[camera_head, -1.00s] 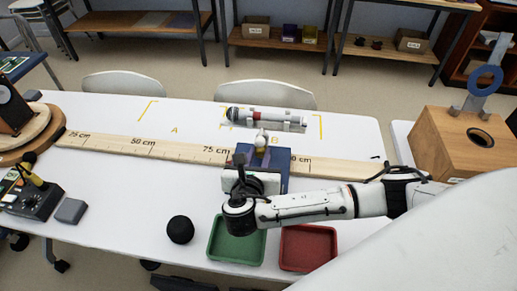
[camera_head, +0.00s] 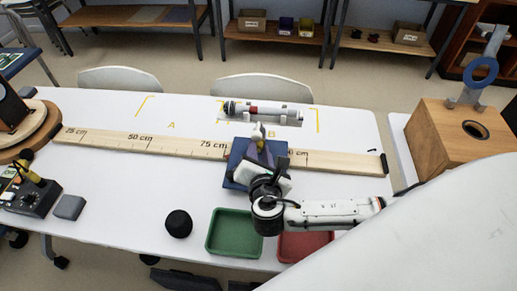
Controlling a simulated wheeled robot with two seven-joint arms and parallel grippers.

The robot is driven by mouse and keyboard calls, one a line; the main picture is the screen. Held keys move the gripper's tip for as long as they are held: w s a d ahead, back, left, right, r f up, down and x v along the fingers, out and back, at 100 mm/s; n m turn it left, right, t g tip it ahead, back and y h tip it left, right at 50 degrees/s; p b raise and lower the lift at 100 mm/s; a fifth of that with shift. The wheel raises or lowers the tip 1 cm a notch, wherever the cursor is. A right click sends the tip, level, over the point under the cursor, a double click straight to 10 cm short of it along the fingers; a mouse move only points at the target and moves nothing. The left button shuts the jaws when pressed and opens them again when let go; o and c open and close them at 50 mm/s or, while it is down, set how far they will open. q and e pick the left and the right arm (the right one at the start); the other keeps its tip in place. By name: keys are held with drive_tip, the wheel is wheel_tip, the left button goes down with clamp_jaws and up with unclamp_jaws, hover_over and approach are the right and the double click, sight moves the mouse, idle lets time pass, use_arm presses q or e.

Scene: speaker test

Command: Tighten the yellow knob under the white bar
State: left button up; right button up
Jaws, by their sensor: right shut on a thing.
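A blue stand (camera_head: 237,158) sits on the table across the wooden ruler. A small pale upright part (camera_head: 258,131) stands at its top, with a yellowish tint; it may be the white bar. My right gripper (camera_head: 262,158) reaches over the stand from the lower right, its fingers just below that part. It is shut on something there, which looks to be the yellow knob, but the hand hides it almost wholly. I cannot tell how far the knob is turned. My left gripper is not in view.
A white and grey cylinder (camera_head: 264,114) lies behind the ruler (camera_head: 130,143). In front are a black ball (camera_head: 178,223), a green tray (camera_head: 234,237) and a red tray (camera_head: 300,246), partly under my right arm. A wooden box (camera_head: 440,150) stands right.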

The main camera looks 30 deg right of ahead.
idle(0.3)
drive_tip(key=o, duration=1.1)
drive_tip(key=shift+c, duration=0.2)
drive_tip(key=v, duration=1)
drive_tip(key=shift+s, duration=0.2)
